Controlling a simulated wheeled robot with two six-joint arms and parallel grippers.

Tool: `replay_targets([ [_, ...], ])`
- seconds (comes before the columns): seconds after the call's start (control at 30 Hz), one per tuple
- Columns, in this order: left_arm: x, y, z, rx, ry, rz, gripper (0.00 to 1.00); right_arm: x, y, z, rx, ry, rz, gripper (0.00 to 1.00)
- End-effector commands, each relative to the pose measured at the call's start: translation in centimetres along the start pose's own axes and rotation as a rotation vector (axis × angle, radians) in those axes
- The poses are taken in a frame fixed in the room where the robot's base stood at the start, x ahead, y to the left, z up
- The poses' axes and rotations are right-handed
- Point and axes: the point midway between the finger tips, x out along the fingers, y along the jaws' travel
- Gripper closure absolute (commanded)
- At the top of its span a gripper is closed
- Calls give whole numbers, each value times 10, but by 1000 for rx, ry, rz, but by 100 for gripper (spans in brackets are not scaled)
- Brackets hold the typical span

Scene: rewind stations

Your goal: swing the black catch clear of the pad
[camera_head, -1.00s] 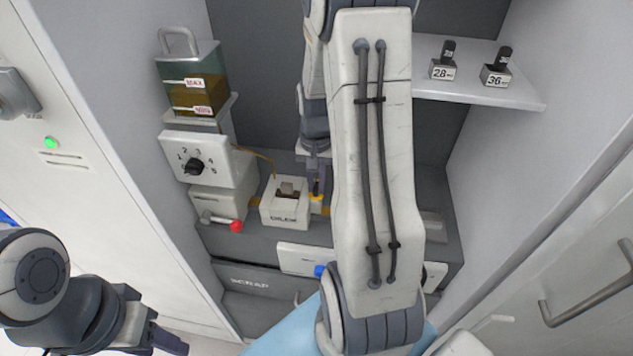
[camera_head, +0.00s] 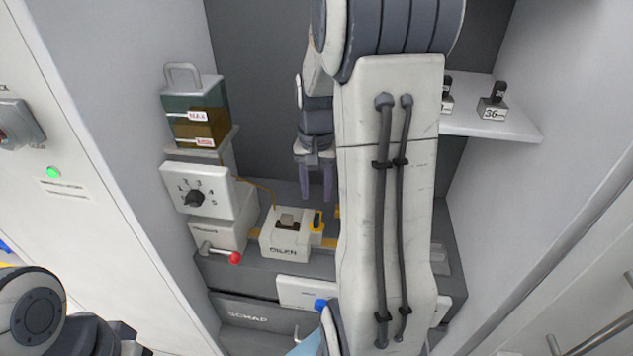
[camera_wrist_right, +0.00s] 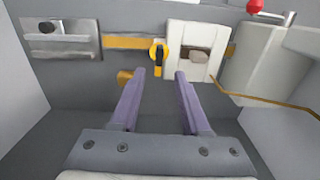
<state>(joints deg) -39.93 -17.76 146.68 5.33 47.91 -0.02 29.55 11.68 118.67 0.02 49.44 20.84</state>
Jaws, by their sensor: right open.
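The white box marked OILER (camera_head: 280,249) stands on the grey bench, with a light pad (camera_head: 287,219) in a dark recess on top. The pad also shows in the wrist view (camera_wrist_right: 201,57). A small black catch on a yellow piece (camera_wrist_right: 158,57) sits at the box's side, apart from the pad; it also shows in the head view (camera_head: 318,221). My right gripper (camera_head: 317,196) is open and empty behind and above the catch. In the wrist view its fingertips (camera_wrist_right: 165,74) are just short of the catch, not around it. My left gripper is out of frame; only its arm shows.
A dial box (camera_head: 188,204) and a red-knobbed lever (camera_head: 234,258) stand left of the oiler, below an oil tank (camera_head: 196,122). A brass-coloured bar (camera_wrist_right: 120,43) runs beside the catch. My right arm hides the bench's right part. A shelf (camera_head: 500,122) holds numbered blocks.

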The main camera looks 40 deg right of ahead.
Motion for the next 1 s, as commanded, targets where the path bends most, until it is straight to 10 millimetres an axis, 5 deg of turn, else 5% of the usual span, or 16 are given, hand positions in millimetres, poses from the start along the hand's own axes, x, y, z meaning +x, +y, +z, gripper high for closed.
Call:
replay_targets([
  [0.23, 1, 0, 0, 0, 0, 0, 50, -24, 0, 0, 0, 1, 0, 54],
  [0.8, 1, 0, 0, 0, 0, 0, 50, -25, -1, 0, -2, 0, 0, 54],
  [1.0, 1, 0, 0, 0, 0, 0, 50, -28, -37, 35, -167, 3, -11, 54],
])
